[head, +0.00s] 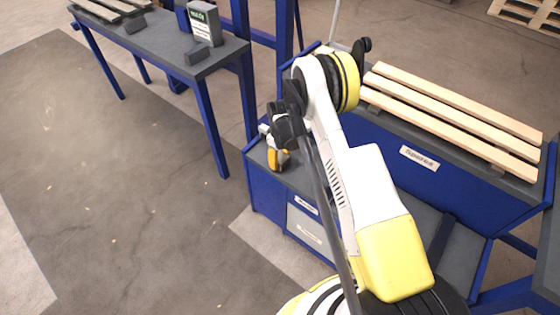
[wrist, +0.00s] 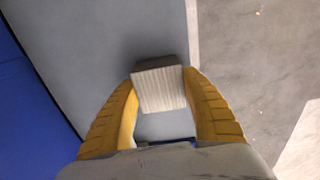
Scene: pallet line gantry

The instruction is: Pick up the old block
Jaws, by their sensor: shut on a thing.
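A block (wrist: 159,90) with a pale, finely striped face and a grey top is between the yellow fingers of my gripper (wrist: 160,86) in the wrist view. Both fingers press on its sides, so the gripper is shut on it. A grey surface lies beneath, with a soft shadow beside the block. I cannot tell whether the block touches that surface. In the head view my gripper (head: 279,158) is low over the left end of the blue bench, and the block is hidden there.
The blue bench (head: 265,193) carries a slatted wooden pallet (head: 455,110) on its raised part. A second table (head: 165,42) at upper left holds a dark box (head: 205,22), small dark blocks (head: 197,55) and another pallet (head: 112,8). The floor at left is clear.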

